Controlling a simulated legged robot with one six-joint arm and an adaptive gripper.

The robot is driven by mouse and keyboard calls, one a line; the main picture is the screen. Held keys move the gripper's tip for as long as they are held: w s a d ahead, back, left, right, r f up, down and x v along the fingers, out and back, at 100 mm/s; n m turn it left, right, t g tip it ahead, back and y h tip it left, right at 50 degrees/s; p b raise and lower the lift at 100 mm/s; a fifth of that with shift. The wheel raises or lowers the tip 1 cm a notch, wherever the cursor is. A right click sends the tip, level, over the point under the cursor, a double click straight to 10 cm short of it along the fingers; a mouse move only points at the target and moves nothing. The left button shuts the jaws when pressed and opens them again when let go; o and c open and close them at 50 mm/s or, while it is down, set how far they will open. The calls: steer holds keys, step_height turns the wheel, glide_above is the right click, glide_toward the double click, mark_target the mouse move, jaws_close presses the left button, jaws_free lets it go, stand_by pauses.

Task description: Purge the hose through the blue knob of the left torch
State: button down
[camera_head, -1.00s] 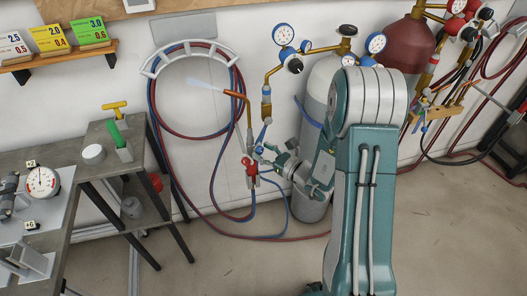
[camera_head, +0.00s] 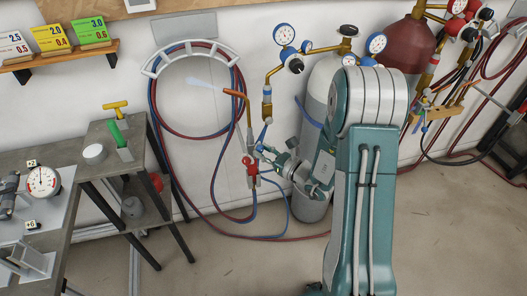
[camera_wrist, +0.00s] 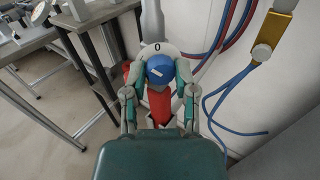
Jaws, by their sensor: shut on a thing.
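The left torch (camera_head: 249,138) stands upright in front of the wall, its copper tip bent to the left. A pale bluish-white jet (camera_head: 205,84) shows off its tip. The torch's blue knob (camera_wrist: 159,69) sits in front of a white dial marked 0 in the wrist view, with a white line across its face. My gripper (camera_wrist: 159,85) has a finger on each side of the blue knob and is shut on it. In the head view my gripper (camera_head: 264,153) reaches the torch from the right, beside its red knob (camera_head: 250,163).
Red and blue hoses hang on a white rack (camera_head: 190,46) and trail on the floor. A grey cylinder (camera_head: 318,90) with gauges stands behind my arm. A grey table (camera_head: 118,165) is left of the torch. The front floor is clear.

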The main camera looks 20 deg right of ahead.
steer(key=shift+m, duration=0.4)
steer(key=m, duration=0.3)
steer(key=shift+m+g, duration=0.3)
steer(key=shift+g, duration=0.1)
steer(key=shift+m+g, duration=0.4)
steer(key=shift+m, duration=1.6)
steer(key=shift+f, duration=0.1)
steer(key=shift+c, duration=2)
jaws_free()
steer(key=shift+d, duration=0.1)
steer(key=v, duration=1.1)
steer(key=shift+s+d, duration=0.25)
steer(key=shift+s, duration=0.05)
